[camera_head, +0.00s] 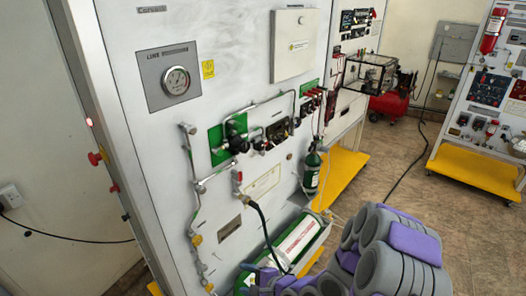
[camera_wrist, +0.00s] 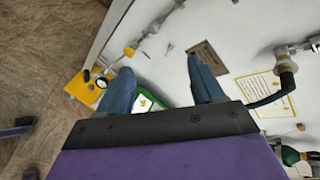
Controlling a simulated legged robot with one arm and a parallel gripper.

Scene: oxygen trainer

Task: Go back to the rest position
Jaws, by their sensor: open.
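My gripper (camera_wrist: 162,90) shows in the wrist view with its two blue-grey fingers spread apart and nothing between them. It is in front of the lower part of the white trainer panel (camera_head: 235,60). Whether the gripper touches anything is not clear, but a gap to the panel seems to show.
A pressure gauge (camera_head: 176,81), a green valve plate (camera_head: 228,139) and pipes project from the panel. A black hose (camera_head: 262,222) hangs near my arm. A green bottle (camera_head: 312,170) and yellow base (camera_head: 341,174) stand beyond. Tiled floor (camera_head: 385,215) is open at right.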

